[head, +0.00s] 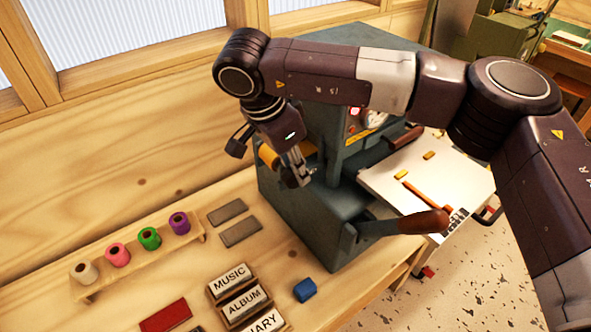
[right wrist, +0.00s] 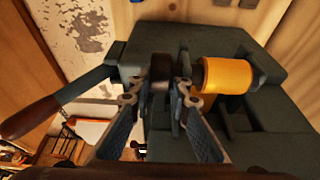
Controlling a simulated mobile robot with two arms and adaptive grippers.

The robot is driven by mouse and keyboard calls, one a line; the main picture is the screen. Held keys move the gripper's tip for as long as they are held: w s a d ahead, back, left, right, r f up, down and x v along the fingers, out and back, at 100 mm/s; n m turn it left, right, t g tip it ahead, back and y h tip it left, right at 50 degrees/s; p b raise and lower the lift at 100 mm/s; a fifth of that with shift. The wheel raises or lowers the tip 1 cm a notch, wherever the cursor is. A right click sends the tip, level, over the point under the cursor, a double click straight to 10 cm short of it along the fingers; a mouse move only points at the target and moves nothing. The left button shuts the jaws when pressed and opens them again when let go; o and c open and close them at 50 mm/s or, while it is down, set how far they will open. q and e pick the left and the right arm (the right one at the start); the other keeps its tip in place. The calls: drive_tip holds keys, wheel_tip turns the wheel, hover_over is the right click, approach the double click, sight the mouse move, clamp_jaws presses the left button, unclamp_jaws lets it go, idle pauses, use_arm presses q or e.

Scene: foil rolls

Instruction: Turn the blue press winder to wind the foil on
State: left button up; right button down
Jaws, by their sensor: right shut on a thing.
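The blue-grey press (head: 315,225) stands at the back of the wooden bench, and its top fills the middle of the right wrist view (right wrist: 190,40). A gold foil roll (head: 268,157) is mounted on it, also seen in the right wrist view (right wrist: 227,76). Beside the roll is a dark round winder knob (right wrist: 160,69). My right gripper (head: 298,177) has reached down to the press. In the right wrist view its two fingers (right wrist: 158,92) are shut on the winder knob, one on each side. In the head view the gripper hides the knob. My left gripper does not show.
A brown-handled lever (head: 423,222) sticks out from the press at the front right. A wooden rack (head: 140,265) with white, pink, green and purple rolls stands at left. Label blocks (head: 240,303), a red block (head: 165,316) and a blue block (head: 305,290) lie in front.

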drive_tip(key=shift+w+d+f+g+y+b, duration=0.1)
drive_tip(key=shift+f+g+y+b, duration=0.05)
drive_tip(key=shift+g+y+b, duration=0.35)
drive_tip(key=shift+w+d+f+g+y+b, duration=0.1)
drive_tip(key=shift+f+g+y+b, duration=0.15)
drive_tip(key=shift+y, duration=0.35)
drive_tip(key=shift+r+g+y+b, duration=0.15)
drive_tip(key=shift+g+y+b, duration=0.2)
drive_tip(key=shift+g+y, duration=0.35)
drive_tip(key=shift+r+y, duration=0.1)
drive_tip(key=shift+y, duration=0.2)
drive_tip(key=c, duration=1.8)
unclamp_jaws()
drive_tip(key=shift+r, duration=0.3)
wheel_tip(320, 180, up, 11)
drive_tip(key=d, duration=0.1)
drive_tip(key=shift+w+r, duration=0.2)
drive_tip(key=shift+w, duration=0.15)
